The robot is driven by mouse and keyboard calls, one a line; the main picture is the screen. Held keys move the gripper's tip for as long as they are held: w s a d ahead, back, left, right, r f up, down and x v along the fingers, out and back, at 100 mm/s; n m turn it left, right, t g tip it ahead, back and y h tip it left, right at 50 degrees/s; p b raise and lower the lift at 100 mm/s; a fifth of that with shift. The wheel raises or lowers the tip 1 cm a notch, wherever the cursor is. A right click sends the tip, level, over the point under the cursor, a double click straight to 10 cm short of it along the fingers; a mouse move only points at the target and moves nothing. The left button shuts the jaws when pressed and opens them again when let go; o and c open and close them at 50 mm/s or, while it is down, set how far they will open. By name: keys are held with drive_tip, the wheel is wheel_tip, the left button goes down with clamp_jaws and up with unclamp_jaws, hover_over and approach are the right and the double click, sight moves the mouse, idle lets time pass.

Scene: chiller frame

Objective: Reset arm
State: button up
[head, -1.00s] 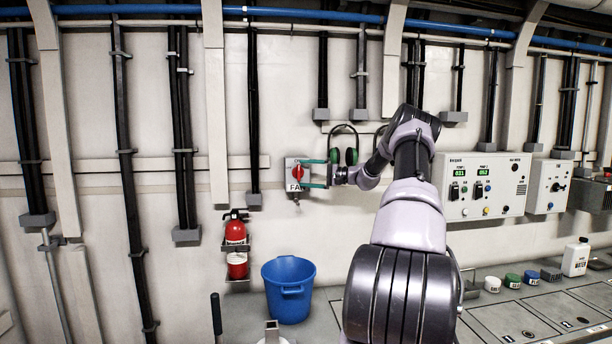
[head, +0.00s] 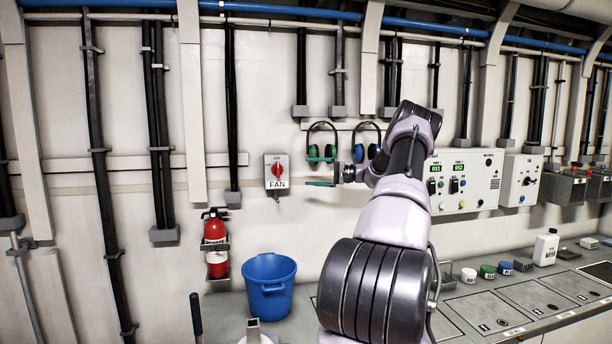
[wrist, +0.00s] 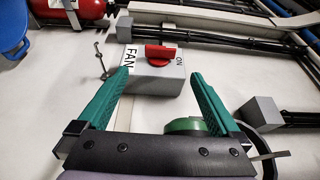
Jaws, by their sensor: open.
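My gripper (head: 320,172) has green fingers and is open and empty in front of the wall. In the head view it is right of the grey FAN switch box (head: 277,184), apart from its red knob (head: 278,170). In the wrist view the open fingers (wrist: 160,88) point toward the box (wrist: 152,82), and the red knob (wrist: 159,54) shows beyond them with nothing between the fingers. The ON label shows on the box. My arm reaches out from the lower middle of the head view.
Green-cupped ear defenders (head: 321,150) hang just behind my gripper, with a second pair to the right. A red extinguisher (head: 215,240) and blue bucket (head: 269,286) are lower left. Control panels (head: 464,181) are right of my arm. Bottles and jars stand on the bench.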

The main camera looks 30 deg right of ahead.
drive_tip(key=s+a+r+n+g+h, duration=0.1)
drive_tip(key=a+r+g, duration=0.1)
drive_tip(key=a, duration=0.5)
drive_tip(key=s+a+r+n+g+h, duration=0.1)
drive_tip(key=a+r+g, duration=0.2)
drive_tip(key=a, duration=0.5)
drive_tip(key=s+a+r+n+g+h, duration=0.15)
drive_tip(key=s+a+r+h, duration=0.25)
drive_tip(key=s+a, duration=0.75)
drive_tip(key=s+a+t+h, duration=0.1)
drive_tip(key=s+a+h, duration=0.2)
drive_tip(key=s, duration=1.1)
drive_tip(key=s+a+r+t+h, duration=0.1)
drive_tip(key=s+a+h, duration=0.2)
drive_tip(key=s, duration=1.1)
drive_tip(key=shift+s+a+r, duration=0.2)
drive_tip(key=shift+a+r, duration=0.1)
drive_tip(key=shift+a, duration=0.15)
drive_tip(key=shift+t, duration=0.25)
